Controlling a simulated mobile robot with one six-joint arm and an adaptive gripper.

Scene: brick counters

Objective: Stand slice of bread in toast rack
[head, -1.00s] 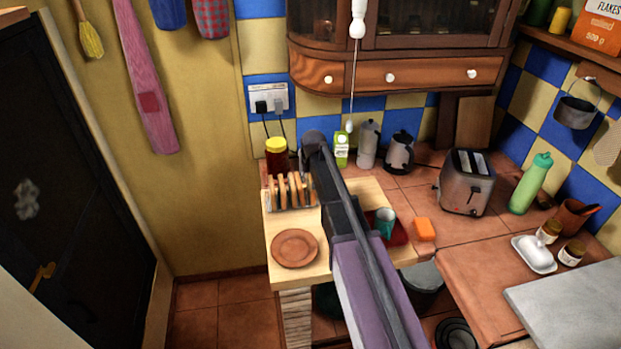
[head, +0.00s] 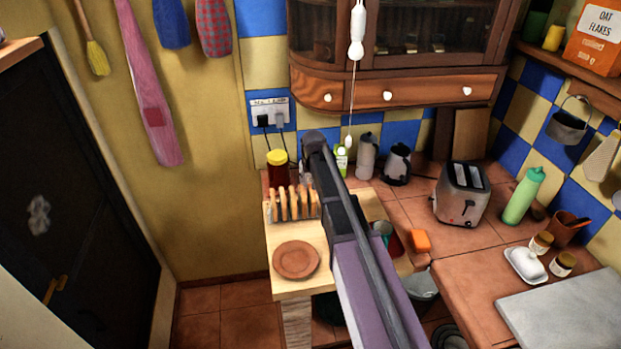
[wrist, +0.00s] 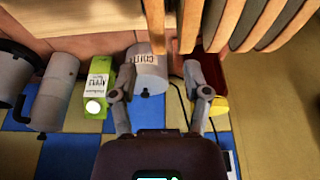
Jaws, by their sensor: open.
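The toast rack (head: 291,217) stands on the pale wooden board at the left of the counter. Several brown-crusted slices of bread (head: 301,203) stand upright in or at it. In the wrist view, dark-faced slices (wrist: 263,24) fill the top right, seen nearly edge-on. My gripper (wrist: 160,62) is open, its fingers apart, just left of those slices. Narrow brown strips show at its fingertips; I cannot tell whether they are pads or bread edges. In the head view my arm hides the gripper and part of the rack's right side.
A brown plate (head: 296,260) lies in front of the rack. A yellow-lidded jar (head: 278,168) stands behind it. A green carton (wrist: 97,87) and a grey canister (wrist: 148,70) stand near the tiled wall. The toaster (head: 462,194) is farther right.

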